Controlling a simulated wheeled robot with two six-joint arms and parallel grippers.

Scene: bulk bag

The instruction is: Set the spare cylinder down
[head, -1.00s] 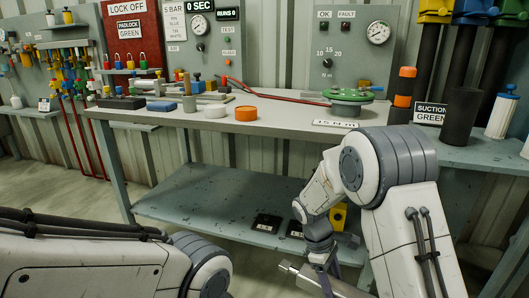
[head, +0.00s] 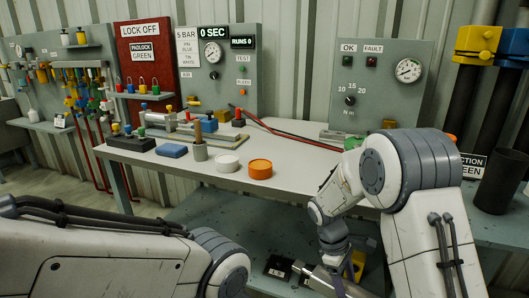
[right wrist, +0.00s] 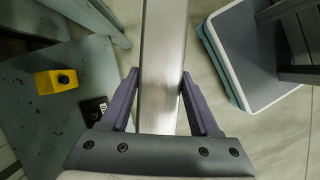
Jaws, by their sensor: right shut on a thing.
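The spare cylinder (right wrist: 163,55) is a long silver metal body that runs up the middle of the right wrist view. My right gripper (right wrist: 159,78) has its two purple fingers on either side of it and is shut on it. The far end of the cylinder is cut off at the top of that view. In the head view the silver cylinder (head: 319,280) shows low at the bottom edge, in front of the bench and below its top, beside my right gripper (head: 346,284). My left arm enters at the lower left, but its gripper is out of frame.
A yellow box (right wrist: 56,81) lies on the lower shelf.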

